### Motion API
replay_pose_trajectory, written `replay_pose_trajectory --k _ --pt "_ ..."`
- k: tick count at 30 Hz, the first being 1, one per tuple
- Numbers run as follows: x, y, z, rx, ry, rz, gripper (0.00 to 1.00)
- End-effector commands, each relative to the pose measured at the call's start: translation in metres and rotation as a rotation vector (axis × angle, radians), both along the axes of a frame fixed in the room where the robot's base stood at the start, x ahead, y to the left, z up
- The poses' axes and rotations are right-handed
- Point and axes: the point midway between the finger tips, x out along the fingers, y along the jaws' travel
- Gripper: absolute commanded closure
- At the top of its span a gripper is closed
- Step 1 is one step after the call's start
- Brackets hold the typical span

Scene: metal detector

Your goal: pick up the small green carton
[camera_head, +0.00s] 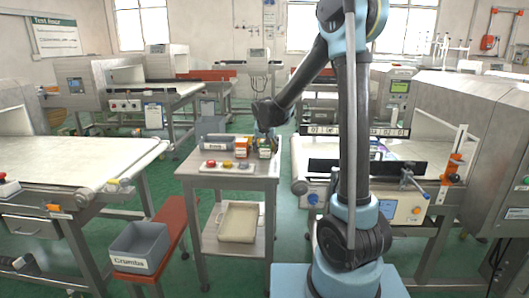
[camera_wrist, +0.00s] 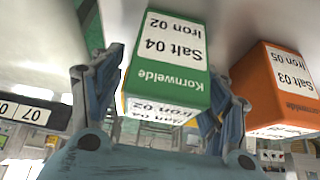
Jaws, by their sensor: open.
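The small green carton (camera_wrist: 170,90), with a white label reading "Kornwelde Salt 04 Iron 02", is upside down in the wrist view. It lies between the two fingers of my gripper (camera_wrist: 160,100). The fingers are spread, one on each side of it; whether either touches it I cannot tell. In the head view the green carton (camera_head: 265,154) stands at the right of a small metal table's top, and my gripper (camera_head: 265,137) is right over it, partly hiding it.
An orange carton (camera_wrist: 277,85) stands close beside the green one; it also shows in the head view (camera_head: 242,151). A grey box (camera_head: 217,143) is left of it. A button panel (camera_head: 225,166) lies at the front of the metal table (camera_head: 220,185). Conveyors flank both sides.

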Motion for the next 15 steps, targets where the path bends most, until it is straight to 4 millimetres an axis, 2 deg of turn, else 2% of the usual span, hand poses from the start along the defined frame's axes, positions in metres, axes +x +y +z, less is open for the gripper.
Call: replay_pose_trajectory --k 10,11,15 --pt "0.0023 0.0001 -0.0050 0.000 0.000 0.001 0.32" --pt "0.0023 0.0001 -0.0050 0.000 0.000 0.001 0.36" --pt "0.0023 0.0005 -0.0049 0.000 0.000 0.001 0.68"
